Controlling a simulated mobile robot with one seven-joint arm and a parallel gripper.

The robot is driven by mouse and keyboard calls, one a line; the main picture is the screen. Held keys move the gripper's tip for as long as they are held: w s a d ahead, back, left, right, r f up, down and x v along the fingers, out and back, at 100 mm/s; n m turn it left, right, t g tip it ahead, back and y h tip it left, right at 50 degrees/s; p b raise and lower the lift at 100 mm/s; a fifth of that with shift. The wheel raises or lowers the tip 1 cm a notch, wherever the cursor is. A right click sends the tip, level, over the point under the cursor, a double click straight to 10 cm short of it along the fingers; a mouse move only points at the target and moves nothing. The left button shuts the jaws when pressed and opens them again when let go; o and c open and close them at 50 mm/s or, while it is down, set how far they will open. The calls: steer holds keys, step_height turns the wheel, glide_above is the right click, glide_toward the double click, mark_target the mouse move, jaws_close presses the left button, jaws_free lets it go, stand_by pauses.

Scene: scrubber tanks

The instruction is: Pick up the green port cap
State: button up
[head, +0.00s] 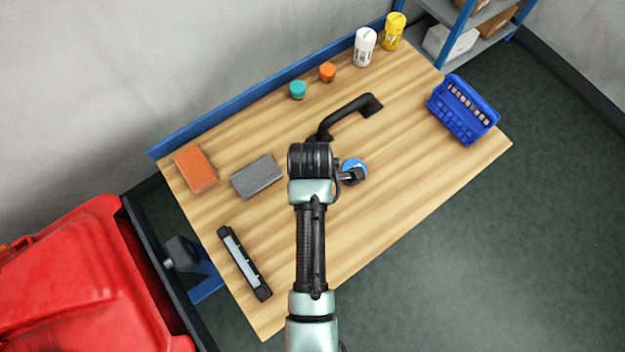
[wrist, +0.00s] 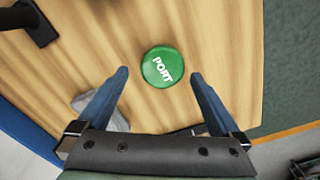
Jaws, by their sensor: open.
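The green port cap (wrist: 162,67) is a round disc with white "PORT" lettering, lying on the wooden bench top (wrist: 200,40) in the wrist view. I cannot make it out in the head view, where my arm covers part of the bench. My gripper (wrist: 160,75) is open, with its two blue fingers pointing towards the cap. In the picture the fingertips lie on either side of the cap's lower edge, with nothing held between them. The remaining height between the fingertips and the cap cannot be told.
Grey block (head: 258,177), orange block (head: 195,167) and black-ended tool (head: 244,262) lie left. Black handle (head: 350,112) stands behind my arm. Teal cap (head: 297,90), orange cap (head: 327,72), white bottle (head: 364,47) and yellow bottle (head: 393,31) line the back. Blue basket (head: 463,112) sits right.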

step_height(320, 180, down, 4)
steer(key=shift+s, duration=0.15)
steer(key=shift+c, duration=0.3)
steer(key=c, duration=1.2)
